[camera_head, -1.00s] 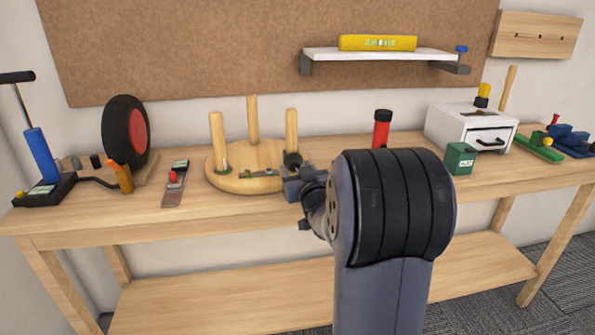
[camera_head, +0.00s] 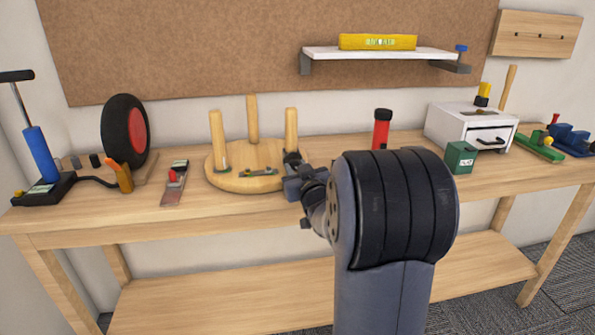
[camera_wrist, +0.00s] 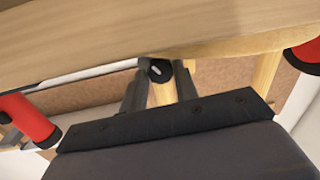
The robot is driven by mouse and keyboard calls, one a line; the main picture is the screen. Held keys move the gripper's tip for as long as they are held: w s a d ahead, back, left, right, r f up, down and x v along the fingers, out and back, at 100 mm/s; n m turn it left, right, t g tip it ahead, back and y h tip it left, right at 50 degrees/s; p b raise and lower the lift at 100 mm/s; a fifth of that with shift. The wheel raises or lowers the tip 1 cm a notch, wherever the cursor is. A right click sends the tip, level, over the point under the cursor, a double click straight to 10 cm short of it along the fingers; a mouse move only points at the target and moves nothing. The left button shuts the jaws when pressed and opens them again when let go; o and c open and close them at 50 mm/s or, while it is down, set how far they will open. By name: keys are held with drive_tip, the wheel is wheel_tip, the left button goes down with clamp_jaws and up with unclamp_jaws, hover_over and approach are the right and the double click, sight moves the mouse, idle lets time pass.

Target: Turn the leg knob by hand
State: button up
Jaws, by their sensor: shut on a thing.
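An upturned round wooden stool (camera_head: 225,182) lies on the bench with three legs pointing up. Its right leg (camera_head: 291,128) rises just behind my gripper (camera_head: 292,165). My gripper is at the right edge of the stool, at the foot of that leg. In the wrist view, my gripper (camera_wrist: 160,82) is shut on the dark leg knob (camera_wrist: 160,70), whose round end shows between the two fingers. A wooden leg (camera_wrist: 162,95) shows behind the fingers. In the head view the knob is mostly hidden by my gripper and wrist.
A red flashlight-like cylinder (camera_head: 381,130) and a green box (camera_head: 460,158) stand to the right, near a white drawer unit (camera_head: 470,128). A red-topped tool (camera_head: 174,184), a wheel (camera_head: 125,132) and a blue pump (camera_head: 41,156) are to the left. The bench front (camera_head: 230,220) is clear.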

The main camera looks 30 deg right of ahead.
drive_tip(key=shift+n+b, duration=0.6)
drive_tip(key=shift+n, duration=0.5)
drive_tip(key=o, duration=1)
drive_tip(key=shift+c, duration=0.2)
